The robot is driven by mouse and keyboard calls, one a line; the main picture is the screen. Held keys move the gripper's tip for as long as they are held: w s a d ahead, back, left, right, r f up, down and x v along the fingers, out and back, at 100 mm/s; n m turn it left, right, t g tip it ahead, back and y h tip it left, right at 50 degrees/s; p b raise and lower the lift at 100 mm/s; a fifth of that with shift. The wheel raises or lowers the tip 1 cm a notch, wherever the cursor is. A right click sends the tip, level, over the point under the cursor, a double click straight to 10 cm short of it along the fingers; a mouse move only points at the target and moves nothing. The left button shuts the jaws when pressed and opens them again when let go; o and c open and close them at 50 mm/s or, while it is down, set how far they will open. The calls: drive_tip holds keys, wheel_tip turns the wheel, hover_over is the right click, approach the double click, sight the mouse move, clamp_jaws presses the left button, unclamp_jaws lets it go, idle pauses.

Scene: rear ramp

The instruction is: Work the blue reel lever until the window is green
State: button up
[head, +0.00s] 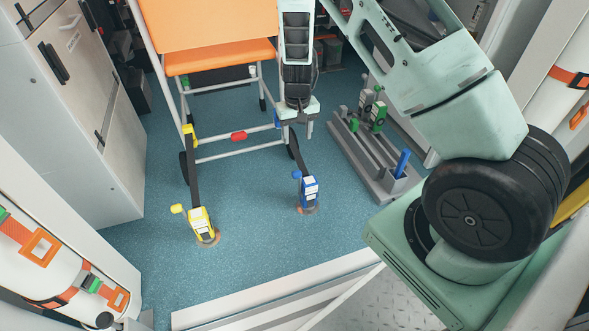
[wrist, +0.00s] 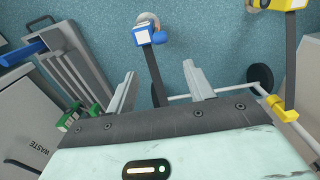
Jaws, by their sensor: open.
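The blue reel (head: 309,191) is fixed to the floor right of centre, with a dark strap running up from it to the orange chair. Its blue lever (head: 297,175) stands out at its upper left. In the wrist view the blue reel (wrist: 143,35) is at the top, with the lever's round blue knob (wrist: 158,37) beside it. My gripper (head: 297,131) is open and empty, above and behind the reel in the head view. In the wrist view its fingers (wrist: 162,74) are apart, short of the lever, the strap showing between them.
A yellow reel (head: 202,222) with its own strap stands to the left. The orange chair (head: 220,58) is behind. A grey rack (head: 372,165) with green items and a blue handle (head: 402,163) is on the right. Blue floor in front of the reels is clear.

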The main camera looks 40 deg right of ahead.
sight(297, 172)
wheel_tip(297, 172, down, 17)
drive_tip(key=b, duration=0.8)
drive_tip(key=shift+f, duration=0.1)
clamp_jaws()
